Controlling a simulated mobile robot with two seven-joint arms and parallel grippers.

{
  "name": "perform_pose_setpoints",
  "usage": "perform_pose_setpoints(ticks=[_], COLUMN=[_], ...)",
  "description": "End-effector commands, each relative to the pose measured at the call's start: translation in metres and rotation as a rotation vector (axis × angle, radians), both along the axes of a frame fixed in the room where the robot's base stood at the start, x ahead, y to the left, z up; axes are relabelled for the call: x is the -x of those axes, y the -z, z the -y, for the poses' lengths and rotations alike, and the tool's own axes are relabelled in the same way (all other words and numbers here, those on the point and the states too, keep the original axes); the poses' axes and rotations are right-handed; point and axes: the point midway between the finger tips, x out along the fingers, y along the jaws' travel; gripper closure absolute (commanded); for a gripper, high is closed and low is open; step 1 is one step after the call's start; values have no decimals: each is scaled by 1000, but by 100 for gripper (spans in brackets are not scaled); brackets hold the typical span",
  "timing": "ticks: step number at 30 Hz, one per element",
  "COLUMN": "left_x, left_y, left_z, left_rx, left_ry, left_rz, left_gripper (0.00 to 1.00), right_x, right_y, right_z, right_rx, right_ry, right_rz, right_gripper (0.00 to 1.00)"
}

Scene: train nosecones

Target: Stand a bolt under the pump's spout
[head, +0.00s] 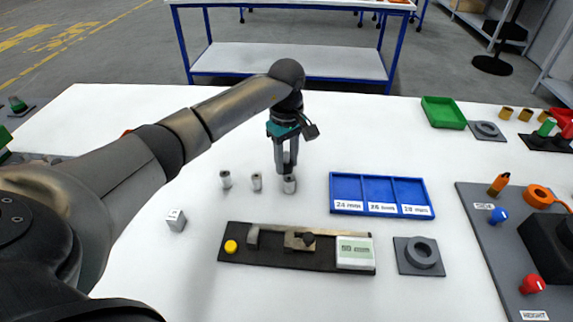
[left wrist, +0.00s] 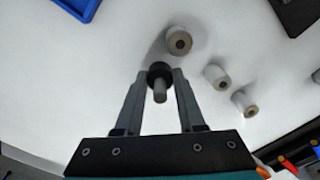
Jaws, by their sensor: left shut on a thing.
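In the head view the held piece is mostly hidden by the fingers. The largest cylinder (left wrist: 179,41) is just beyond the fingertips, apart from the held piece in the wrist view. A black machine (head: 556,245) at the right edge may be the pump; I cannot make out its spout. My right gripper is out of view.
A blue tray (head: 361,190) with three labelled compartments is right of the gripper. A gauge on a black base (head: 285,257) and a grey ring plate (head: 405,265) lie in front. A grey panel (head: 500,265) with knobs is far right. A green bin (head: 443,112) stands behind.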

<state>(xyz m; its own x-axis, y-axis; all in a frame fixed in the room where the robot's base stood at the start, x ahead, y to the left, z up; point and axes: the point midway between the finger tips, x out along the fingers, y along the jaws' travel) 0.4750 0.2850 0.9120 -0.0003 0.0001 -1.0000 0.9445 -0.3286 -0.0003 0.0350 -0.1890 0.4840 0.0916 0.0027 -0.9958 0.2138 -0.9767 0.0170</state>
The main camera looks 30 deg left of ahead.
Motion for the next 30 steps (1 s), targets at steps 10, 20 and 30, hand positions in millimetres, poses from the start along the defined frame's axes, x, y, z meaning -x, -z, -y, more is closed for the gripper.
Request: perform_pose_setpoints(ticks=[10, 20, 30], left_x=[0, 0, 0], left_y=[13, 15, 14], left_z=[0, 0, 0], left_rx=[0, 0, 0], left_ry=[0, 0, 0], left_rz=[1, 0, 1], left_gripper=[100, 38, 32], right_x=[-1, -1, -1], right_y=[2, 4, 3], right_z=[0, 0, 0], right_rx=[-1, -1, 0], right_ry=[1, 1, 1], right_rz=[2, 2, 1], right_gripper=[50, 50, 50])
